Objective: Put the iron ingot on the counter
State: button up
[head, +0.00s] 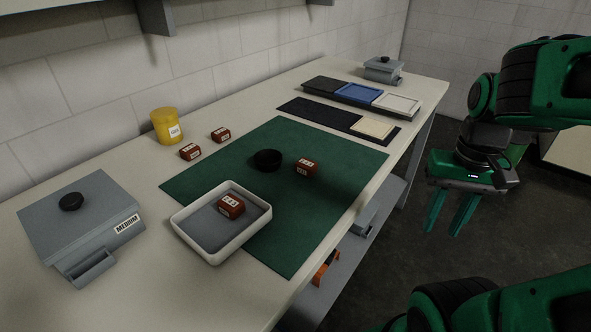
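Several small reddish-brown labelled blocks are in view, and their labels are too small to read, so I cannot tell which is the iron ingot. One block (231,206) lies in a white-rimmed tray (237,247). Another block (307,166) lies on the green mat (270,220). Two more, a nearer block (190,152) and a farther block (221,135), lie on the bare pale counter (140,172) near the wall. My gripper (446,230) is to the right of the counter, beyond its edge, pointing down. Its fingers are apart with nothing between them.
A black round dish (267,160) sits on the mat. A yellow jar (166,127) stands by the wall. A grey box labelled MEDIUM (80,220) is at the left. Shallow trays (361,93), a dark strip (320,112) and another grey box (382,70) are farther back. An orange item (325,268) lies on the lower shelf.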

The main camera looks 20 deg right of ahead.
jog(key=o, duration=0.5)
jog(key=shift+s+r, duration=0.15)
jog(key=shift+s, duration=0.05)
jog(key=shift+o, duration=0.3)
jog(key=w+a+r+n+t, duration=0.1)
jog(key=w+a+r+n, duration=0.1)
jog(key=w, duration=0.4)
jog(key=w+a+r+n+t, duration=0.1)
jog(key=w+a+n, duration=0.1)
jog(key=w+n, duration=0.2)
jog(key=w, duration=0.3)
jog(key=shift+w+a+r+y, duration=0.2)
jog(key=shift+a+r+y, duration=0.1)
jog(key=shift+r, duration=0.1)
jog(key=n+t+y, duration=0.2)
jog(key=n, duration=0.5)
send_near(307, 163)
jog(key=shift+n, duration=0.3)
jog(key=shift+x, duration=4.2)
